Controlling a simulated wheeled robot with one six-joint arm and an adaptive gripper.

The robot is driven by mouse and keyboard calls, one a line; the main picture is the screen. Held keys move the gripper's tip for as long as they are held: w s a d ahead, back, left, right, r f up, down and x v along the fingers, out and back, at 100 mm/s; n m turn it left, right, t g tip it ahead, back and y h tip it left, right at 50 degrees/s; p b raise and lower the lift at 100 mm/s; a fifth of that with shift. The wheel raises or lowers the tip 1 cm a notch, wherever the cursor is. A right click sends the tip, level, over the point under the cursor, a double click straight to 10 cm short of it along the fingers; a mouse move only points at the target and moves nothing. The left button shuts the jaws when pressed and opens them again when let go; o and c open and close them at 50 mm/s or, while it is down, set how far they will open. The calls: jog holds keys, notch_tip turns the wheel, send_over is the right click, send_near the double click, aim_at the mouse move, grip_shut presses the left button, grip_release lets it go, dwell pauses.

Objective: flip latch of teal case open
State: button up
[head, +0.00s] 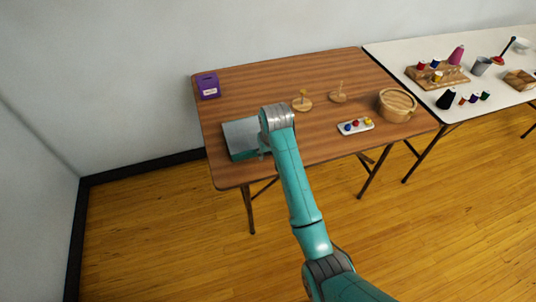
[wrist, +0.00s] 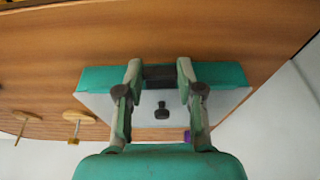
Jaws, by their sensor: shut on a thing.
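The teal case (head: 241,155) lies on the wooden table at its front left, with a flat grey lid on top that looks closed. In the wrist view the case (wrist: 222,75) shows its teal front side, with a small dark knob (wrist: 162,108) on the grey lid. My gripper (wrist: 160,68) is at the middle of that front side. Its two fingers stand on either side of a dark latch (wrist: 160,74) and are shut on it. In the head view my arm hides the latch and most of the gripper.
On the wooden table (head: 290,82) stand a purple box (head: 208,86), two wooden spindles (head: 302,104), a white tray of coloured pieces (head: 344,128) and a round wooden basket (head: 397,106). A white table (head: 420,58) with spools adjoins on the right.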

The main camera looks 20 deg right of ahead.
jog(key=shift+r+g, duration=0.15)
jog(key=shift+g, duration=0.35)
jog(key=o, duration=1.2)
jog(key=shift+c, duration=0.2)
jog(key=shift+w, duration=0.1)
